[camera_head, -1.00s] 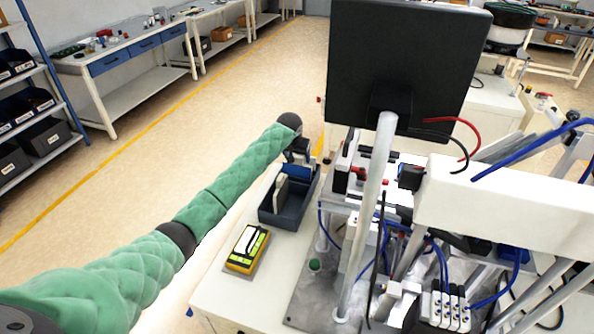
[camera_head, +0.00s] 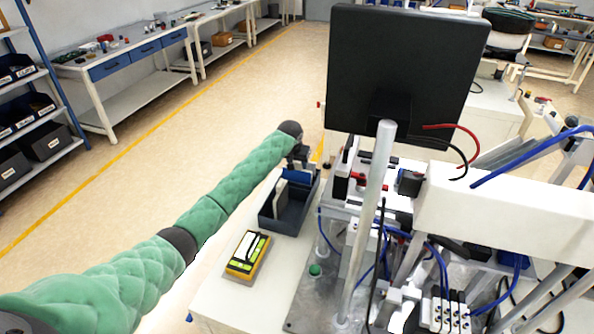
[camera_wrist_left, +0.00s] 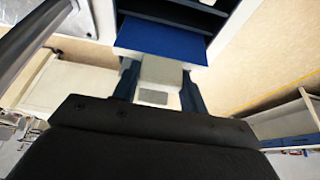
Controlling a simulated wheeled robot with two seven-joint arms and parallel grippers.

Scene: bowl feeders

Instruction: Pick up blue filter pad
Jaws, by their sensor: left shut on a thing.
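The blue filter pad (camera_wrist_left: 160,38) shows in the left wrist view as a flat blue panel at my left gripper (camera_wrist_left: 159,72). The gripper's dark fingers are shut on it; the exact contact is hard to see. In the head view, my left gripper (camera_head: 299,158) is small and dark, at the far end of the dark blue bin (camera_head: 283,222). My right gripper is not in view.
A pale upright piece (camera_head: 281,190) stands in the bin. A yellow-and-black meter (camera_head: 248,255) lies in front of it. A monitor (camera_head: 405,70) on a pole and the feeder machine stand close on the right. Floor is free on the left.

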